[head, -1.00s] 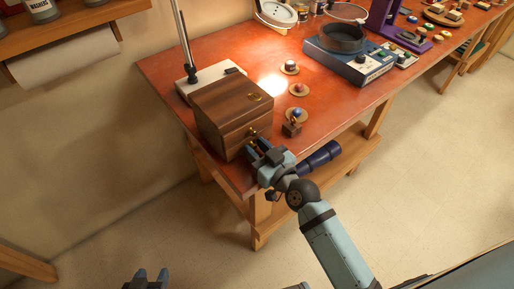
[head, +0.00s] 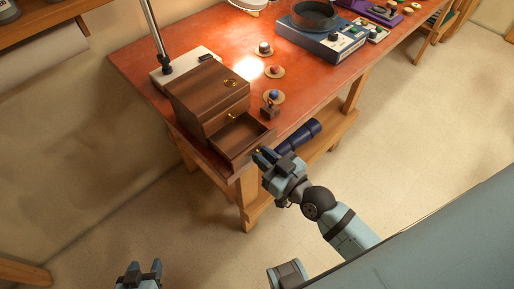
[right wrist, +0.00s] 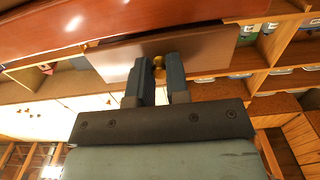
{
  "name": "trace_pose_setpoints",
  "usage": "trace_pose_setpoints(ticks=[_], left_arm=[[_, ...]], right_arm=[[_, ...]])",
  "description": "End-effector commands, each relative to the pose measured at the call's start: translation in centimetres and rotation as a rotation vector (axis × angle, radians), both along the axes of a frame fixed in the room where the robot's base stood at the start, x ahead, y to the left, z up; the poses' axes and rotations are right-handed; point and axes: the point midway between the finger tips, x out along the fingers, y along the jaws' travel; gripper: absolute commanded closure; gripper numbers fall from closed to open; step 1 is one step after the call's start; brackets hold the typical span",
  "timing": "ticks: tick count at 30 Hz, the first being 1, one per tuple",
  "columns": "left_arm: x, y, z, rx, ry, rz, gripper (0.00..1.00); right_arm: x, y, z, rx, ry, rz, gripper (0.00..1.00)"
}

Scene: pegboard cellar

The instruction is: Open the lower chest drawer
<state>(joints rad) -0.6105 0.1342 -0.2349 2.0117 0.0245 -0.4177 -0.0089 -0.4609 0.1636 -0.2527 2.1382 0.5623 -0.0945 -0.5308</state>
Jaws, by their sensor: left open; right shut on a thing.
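The small brown wooden chest (head: 205,92) stands on the red workbench near its left end. Its lower drawer (head: 240,139) is pulled out toward me and its inside looks empty. My right gripper (head: 261,155) is at the front of the lower drawer. In the right wrist view its fingers (right wrist: 160,72) are shut on the brass knob (right wrist: 159,66) of the drawer front (right wrist: 205,50). My left gripper (head: 139,272) is open and empty, low at the bottom left, away from the bench.
A lamp stand base (head: 185,67) is behind the chest. A blue scale (head: 322,42) stands further back. Floor in front is clear.

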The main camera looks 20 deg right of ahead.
Motion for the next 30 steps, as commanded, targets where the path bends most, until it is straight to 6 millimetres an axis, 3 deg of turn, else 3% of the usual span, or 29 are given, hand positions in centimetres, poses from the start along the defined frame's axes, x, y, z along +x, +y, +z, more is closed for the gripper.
trace_pose_setpoints(ticks=[5, 6, 9, 23, 30], left_arm=[[0.0, 0.0, 0.1, -0.001, -0.002, 0.000, 0.48], [0.0, 0.0, 0.1, -0.001, -0.002, 0.000, 0.48], [0.1, 0.0, 0.1, -0.001, -0.003, 0.000, 0.48], [0.1, 0.0, 0.2, -0.003, -0.003, 0.003, 0.48], [0.1, 0.0, -0.2, -0.004, -0.001, 0.004, 0.48]], right_arm=[[0.1, 0.0, 0.0, 0.000, -0.001, 0.000, 1.00], [0.1, 0.0, 0.0, 0.000, -0.001, 0.000, 0.75], [0.1, 0.0, 0.0, 0.000, -0.001, 0.000, 0.59], [-0.3, -0.1, 0.0, 0.000, 0.000, 0.000, 0.59], [-4.1, -1.5, -0.2, -0.003, 0.004, 0.002, 0.59]])
